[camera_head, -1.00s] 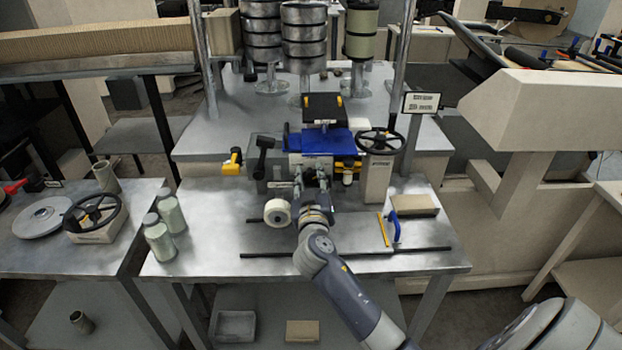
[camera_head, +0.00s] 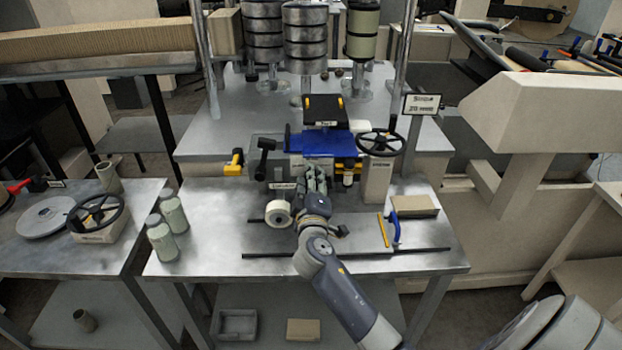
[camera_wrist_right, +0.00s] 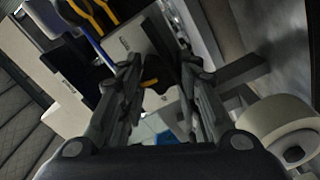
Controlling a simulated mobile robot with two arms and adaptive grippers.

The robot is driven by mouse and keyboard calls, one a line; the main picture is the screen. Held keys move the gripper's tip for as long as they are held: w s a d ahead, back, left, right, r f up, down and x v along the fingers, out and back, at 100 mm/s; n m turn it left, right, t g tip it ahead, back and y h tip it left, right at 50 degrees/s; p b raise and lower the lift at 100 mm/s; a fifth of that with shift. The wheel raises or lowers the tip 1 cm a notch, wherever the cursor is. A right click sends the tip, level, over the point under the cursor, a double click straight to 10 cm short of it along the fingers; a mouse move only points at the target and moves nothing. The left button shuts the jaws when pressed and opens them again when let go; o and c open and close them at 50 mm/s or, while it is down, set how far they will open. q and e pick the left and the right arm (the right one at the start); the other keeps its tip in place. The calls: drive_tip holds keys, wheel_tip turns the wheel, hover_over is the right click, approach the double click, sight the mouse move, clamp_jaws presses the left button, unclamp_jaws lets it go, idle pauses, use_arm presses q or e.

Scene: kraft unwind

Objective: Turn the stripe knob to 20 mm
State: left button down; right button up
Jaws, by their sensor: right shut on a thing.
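The machine head (camera_head: 330,144) with its blue body stands at the back of the steel table. My right gripper (camera_head: 316,172) reaches up to its front face. In the right wrist view the fingers (camera_wrist_right: 160,72) are closed around a dark knob with a yellow mark (camera_wrist_right: 158,76), which I take to be the stripe knob. In the head view the gripper hides this knob, and I cannot read its setting. A small sign (camera_head: 422,104) at the right seems to read stripe 20 mm. My left gripper is not in view.
A handwheel (camera_head: 380,143) stands right of the machine head. A black-handled lever (camera_head: 264,146) and a yellow part (camera_head: 234,163) sit on its left. A white roll (camera_head: 278,213) lies close left of my wrist. A blue-handled tool (camera_head: 395,229) and a box (camera_head: 414,206) lie to the right.

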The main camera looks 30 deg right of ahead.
drive_tip(key=shift+n, duration=0.6)
drive_tip(key=o, duration=1.1)
drive_tip(key=v, duration=1.2)
drive_tip(key=shift+s+f, duration=0.1)
